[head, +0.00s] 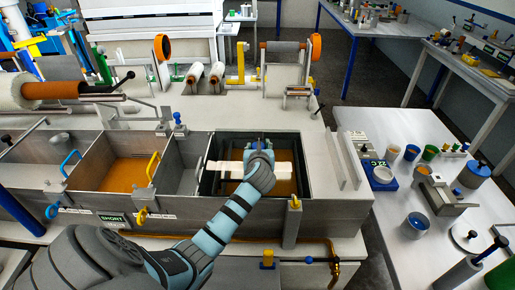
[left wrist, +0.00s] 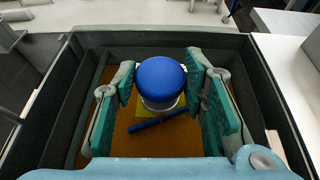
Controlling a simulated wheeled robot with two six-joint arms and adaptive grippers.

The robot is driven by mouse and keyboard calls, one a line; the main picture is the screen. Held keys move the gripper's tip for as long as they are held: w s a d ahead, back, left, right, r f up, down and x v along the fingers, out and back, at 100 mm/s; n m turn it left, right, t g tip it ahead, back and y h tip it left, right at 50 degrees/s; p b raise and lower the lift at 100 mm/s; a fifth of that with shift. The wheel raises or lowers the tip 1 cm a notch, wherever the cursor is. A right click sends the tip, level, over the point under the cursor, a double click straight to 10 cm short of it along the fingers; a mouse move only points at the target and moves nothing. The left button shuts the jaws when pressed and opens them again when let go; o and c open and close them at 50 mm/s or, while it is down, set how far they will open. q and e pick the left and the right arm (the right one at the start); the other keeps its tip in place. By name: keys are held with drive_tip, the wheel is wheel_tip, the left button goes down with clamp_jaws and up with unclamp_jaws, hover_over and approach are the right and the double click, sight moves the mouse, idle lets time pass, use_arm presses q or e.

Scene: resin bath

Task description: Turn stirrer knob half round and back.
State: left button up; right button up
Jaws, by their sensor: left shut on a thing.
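The stirrer knob (left wrist: 161,80) is a round blue cap on a pale collar, seen between the teal finger pads in the left wrist view. A blue bar (left wrist: 160,122) and a yellow patch show beneath it. My left gripper (left wrist: 160,76) is shut on the knob, with one finger at each side. In the head view, my left gripper (head: 257,148) reaches down over the dark-walled resin bath (head: 208,184), and my wrist hides most of the knob. Amber resin (head: 284,187) shows in the bath. My right gripper is not in view.
A pale crossbar (head: 228,170) spans the bath near my gripper. To the left is a compartment with orange liquid (head: 125,174) and a yellow handle (head: 153,166). A side table (head: 390,240) at the right holds jars and a blue scale (head: 378,174).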

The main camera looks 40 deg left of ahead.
use_arm(q)
drive_tip(key=n+g+y, duration=0.2)
drive_tip(key=n, duration=0.1)
drive_tip(key=shift+w+d+g, duration=0.2)
drive_tip(key=shift+g, duration=0.2)
drive_tip(key=shift+w+f+n+g+y+b, duration=0.1)
drive_tip(key=shift+f+n+g+y+b, duration=0.05)
drive_tip(key=shift+n+g+y+b, duration=0.55)
drive_tip(key=n+g+b, duration=0.2)
drive_tip(key=b, duration=0.2)
drive_tip(key=n+g+y+b, duration=0.1)
drive_tip(key=n+g+b, duration=0.2)
drive_tip(key=b, duration=0.1)
drive_tip(key=shift+w+d+f+g+y, duration=0.1)
drive_tip(key=shift+w+f+g+y, duration=0.1)
drive_tip(key=shift+g+y, duration=0.1)
drive_tip(key=shift+r+n+g+b, duration=0.2)
drive_tip(key=shift+n+g+b, duration=0.3)
drive_tip(key=shift+b, duration=0.25)
drive_tip(key=o, duration=1.1)
drive_tip(key=v, duration=0.7)
drive_tip(key=shift+d+r, duration=0.2)
drive_tip(key=shift+d, duration=0.05)
